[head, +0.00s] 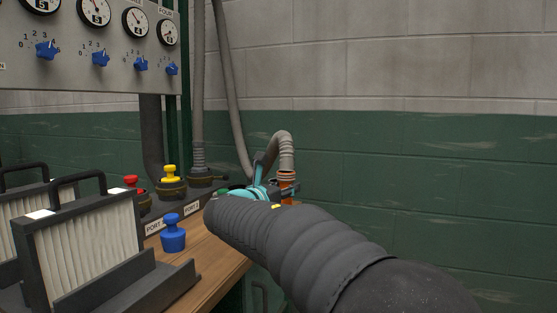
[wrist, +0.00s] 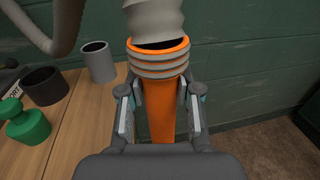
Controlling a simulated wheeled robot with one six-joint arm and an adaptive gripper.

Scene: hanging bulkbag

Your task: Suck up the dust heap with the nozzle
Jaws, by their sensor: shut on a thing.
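My gripper (wrist: 160,118) is shut on the orange nozzle (wrist: 159,100), with one finger on each side of it in the wrist view. A grey ribbed hose (wrist: 153,20) joins the nozzle's collar at the top. In the head view my gripper (head: 270,185) is beyond my dark arm, at the far right end of the bench. The orange nozzle (head: 287,181) shows there under the curved grey hose (head: 285,148). The nozzle's lower end is hidden by my gripper. I see no dust heap in either view.
The wooden bench (head: 205,272) holds filter panels (head: 88,245), a blue plug (head: 173,235), a yellow plug (head: 170,175) and a red plug (head: 131,182). A green plug (wrist: 27,124) and grey cup (wrist: 98,62) stand left of the nozzle. Brown floor (wrist: 290,145) shows at right.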

